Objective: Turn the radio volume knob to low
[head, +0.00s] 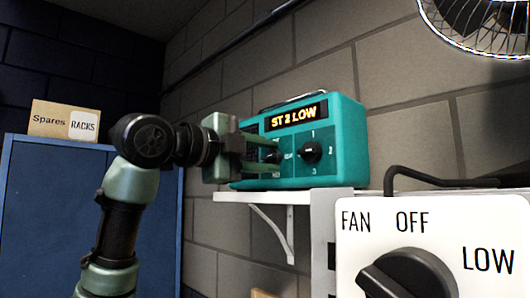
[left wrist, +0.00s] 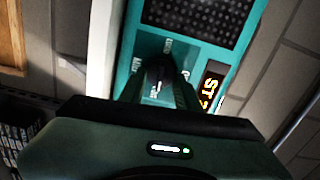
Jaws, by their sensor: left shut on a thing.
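The teal radio (head: 345,135) stands on a white wall shelf. Its display (head: 296,114) reads "ST 2 LOW" in yellow letters. My left gripper (head: 272,156) reaches the radio's front from the left. In the left wrist view, its fingers (left wrist: 157,88) are shut on the dark volume knob (left wrist: 158,72), which has small labels around it, too blurred to read fully. The gripper mostly hides this knob in the head view. A second dark knob (head: 310,152), with numbers around it, sits to the right, clear of the gripper. My right gripper is not in view.
The white shelf (head: 265,197) sits on a bracket against the brick wall. A white fan control box (head: 440,215) with a large dark knob (head: 408,274) is at the lower right. A fan (head: 480,25) is above. A "Spares RACKS" box (head: 50,118) tops a blue cabinet (head: 50,215).

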